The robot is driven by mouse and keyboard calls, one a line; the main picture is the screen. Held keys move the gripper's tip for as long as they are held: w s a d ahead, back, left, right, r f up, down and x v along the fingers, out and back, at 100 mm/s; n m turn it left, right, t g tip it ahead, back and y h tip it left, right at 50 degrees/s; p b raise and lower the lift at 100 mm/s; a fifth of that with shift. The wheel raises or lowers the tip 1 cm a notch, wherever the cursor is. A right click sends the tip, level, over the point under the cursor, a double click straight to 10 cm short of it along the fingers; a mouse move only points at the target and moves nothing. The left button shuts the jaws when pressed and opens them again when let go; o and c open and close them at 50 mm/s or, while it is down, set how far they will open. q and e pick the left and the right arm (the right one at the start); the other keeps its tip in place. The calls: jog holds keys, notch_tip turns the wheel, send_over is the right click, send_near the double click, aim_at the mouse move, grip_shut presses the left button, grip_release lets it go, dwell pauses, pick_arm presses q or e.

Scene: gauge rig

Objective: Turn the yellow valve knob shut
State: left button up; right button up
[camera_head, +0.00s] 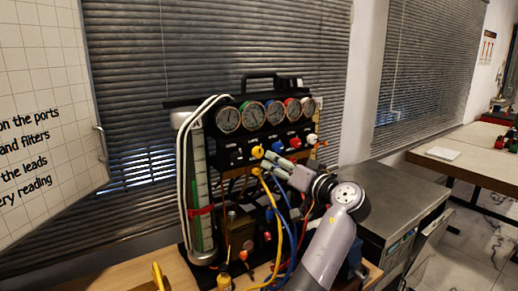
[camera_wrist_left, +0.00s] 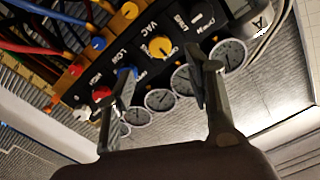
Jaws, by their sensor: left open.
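The yellow valve knob (camera_head: 257,152) is on the dark front panel of the gauge rig, between a black knob (camera_head: 237,156) and a blue knob (camera_head: 277,145). My left gripper (camera_head: 268,160) is open, with its fingertips close to the right of the yellow knob in the head view. In the left wrist view the yellow knob (camera_wrist_left: 160,47) shows between the two spread fingers (camera_wrist_left: 160,65), apart from both in the picture. I cannot tell whether a fingertip touches the panel. My right gripper is not in view.
A row of round gauges (camera_head: 252,114) sits above the knobs. Red (camera_head: 295,142) and white (camera_head: 312,138) knobs continue to the right. Yellow and blue hoses (camera_head: 290,235) hang below the panel. A grey cabinet (camera_head: 392,200) stands on the right.

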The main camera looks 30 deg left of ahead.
aim_at(260, 154)
pick_arm(q)
jog(key=p+x, duration=0.3)
jog(key=x, duration=0.6)
jog(key=shift+w+a, duration=0.1)
jog(key=shift+a, duration=0.1)
jog(key=shift+w+a, duration=0.15)
jog(key=shift+a, duration=0.2)
grip_shut()
